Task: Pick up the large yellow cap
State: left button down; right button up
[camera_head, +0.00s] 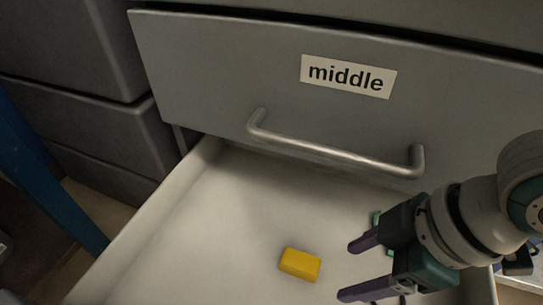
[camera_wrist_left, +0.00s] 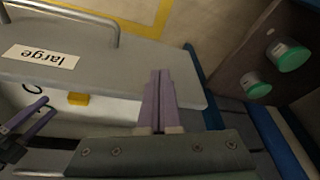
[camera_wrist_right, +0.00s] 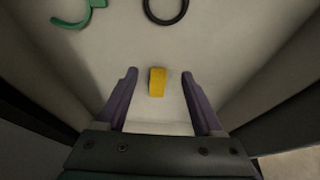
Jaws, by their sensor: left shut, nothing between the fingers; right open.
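The yellow cap (camera_head: 299,264) is a small block lying on the pale floor of an open drawer. My right gripper (camera_head: 352,270) is open and empty, to the right of the cap in the head view. In the right wrist view the cap (camera_wrist_right: 157,82) appears in line with the gap between the open fingers (camera_wrist_right: 159,75), apart from both. The left wrist view also shows the cap (camera_wrist_left: 78,99), with my right gripper beside it. My left gripper (camera_wrist_left: 160,72) is shut and empty, outside the drawer, and out of the head view.
A black ring (camera_wrist_right: 166,8) and a green hook-shaped piece (camera_wrist_right: 80,16) lie in the same drawer. The closed "middle" drawer (camera_head: 220,65) with a bar handle (camera_head: 335,152) stands behind. Drawer walls flank my right gripper.

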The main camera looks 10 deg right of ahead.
aim_at(301, 261)
jog(key=shift+w+a+f+b, duration=0.1)
jog(key=shift+w+a+b, duration=0.3)
jog(key=shift+w+a, duration=0.5)
jog(key=shift+w+a+f+b, duration=0.1)
jog(key=shift+w+a+b, duration=0.25)
jog(key=shift+a, duration=0.3)
jog(key=shift+w+a+b, duration=0.25)
jog(key=shift+a+b, duration=0.15)
jog(key=shift+a, duration=0.2)
jog(key=b+x, duration=0.2)
jog(key=x, duration=0.1)
jog(key=shift+w+a, duration=0.1)
jog(key=shift+a, duration=0.05)
grip_shut()
